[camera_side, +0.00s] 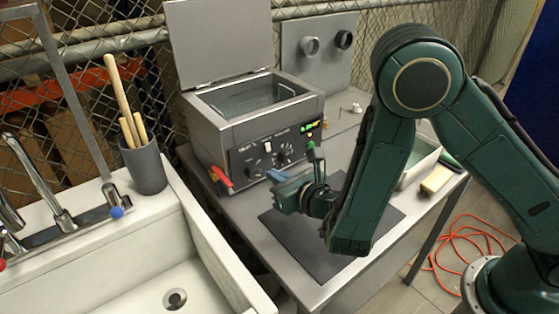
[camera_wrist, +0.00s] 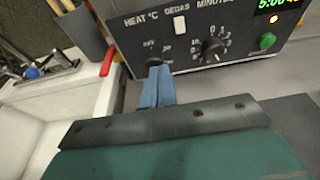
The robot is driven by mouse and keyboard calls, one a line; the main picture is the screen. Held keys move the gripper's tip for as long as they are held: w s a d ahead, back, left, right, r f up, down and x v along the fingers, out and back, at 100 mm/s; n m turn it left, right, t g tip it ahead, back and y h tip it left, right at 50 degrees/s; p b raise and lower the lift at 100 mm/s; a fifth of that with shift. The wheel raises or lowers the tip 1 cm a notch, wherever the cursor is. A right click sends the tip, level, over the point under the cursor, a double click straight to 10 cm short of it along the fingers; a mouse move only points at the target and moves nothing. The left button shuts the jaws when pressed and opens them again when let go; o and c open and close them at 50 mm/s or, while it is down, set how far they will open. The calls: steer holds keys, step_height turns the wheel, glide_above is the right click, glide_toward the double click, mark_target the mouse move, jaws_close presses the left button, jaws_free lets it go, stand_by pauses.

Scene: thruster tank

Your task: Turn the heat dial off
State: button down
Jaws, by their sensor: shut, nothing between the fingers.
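The ultrasonic tank (camera_side: 240,125) stands on the bench with its lid raised. Its black front panel carries the heat dial (camera_side: 254,171), at the panel's left. In the wrist view the heat dial (camera_wrist: 150,60) lies under the "HEAT °C" label and is partly hidden by my fingertips, so its pointer cannot be read. My gripper (camera_side: 275,176) is shut and empty, its blue fingers pointing at the panel. In the wrist view my gripper (camera_wrist: 158,72) has its tips at the heat dial's lower edge; whether they touch it I cannot tell.
Right of the heat dial are the minutes dial (camera_wrist: 213,47), a white degas switch (camera_wrist: 180,25), a green button (camera_wrist: 267,40) and a lit display (camera_wrist: 272,5). Red-handled pliers (camera_side: 222,180) lie by the tank's left corner. A sink (camera_side: 185,245) is at left. A dark mat (camera_side: 310,262) covers the bench's front.

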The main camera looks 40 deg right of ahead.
steer(key=shift+r+x, duration=0.2)
steer(key=shift+x, duration=0.6)
steer(key=shift+r+x, duration=0.2)
steer(key=shift+x, duration=0.65)
steer(key=shift+r+x, duration=0.2)
steer(key=shift+x, duration=0.6)
steer(key=shift+w+a+f, duration=0.1)
steer(key=shift+w+f, duration=0.05)
steer(key=shift+f, duration=0.05)
steer(key=shift+a, duration=0.7)
steer(key=shift+a+f, duration=0.1)
steer(key=shift+a, duration=0.3)
steer(key=shift+a+r, duration=0.15)
steer(key=shift+r, duration=0.25)
steer(key=f+v, duration=0.1)
steer(key=v, duration=0.5)
stand_by(0.6)
